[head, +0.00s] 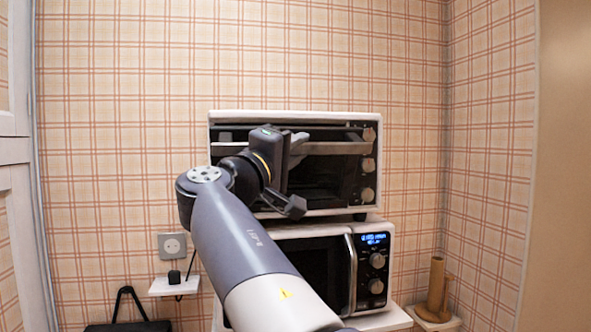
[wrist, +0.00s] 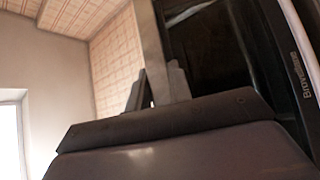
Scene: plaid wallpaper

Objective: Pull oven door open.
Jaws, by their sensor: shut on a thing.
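The oven (head: 290,116) is a white countertop oven with a dark glass door (head: 325,180) and a pale horizontal handle bar (head: 340,148) across the door's upper part. My gripper (head: 296,145) is at the middle of the handle, shut on it. In the wrist view my gripper's fingers (wrist: 155,90) sit on either side of the handle (wrist: 150,40), with the dark door to the right. My arm hides the door's left part. I cannot tell for certain whether the door stands slightly ajar.
Knobs (head: 368,165) line the oven's right side. A microwave (head: 384,240) with a lit display stands below the oven. A wooden paper-towel holder (head: 435,290) is at the right. A socket (head: 172,246) and small shelf (head: 172,286) are on the wall at left.

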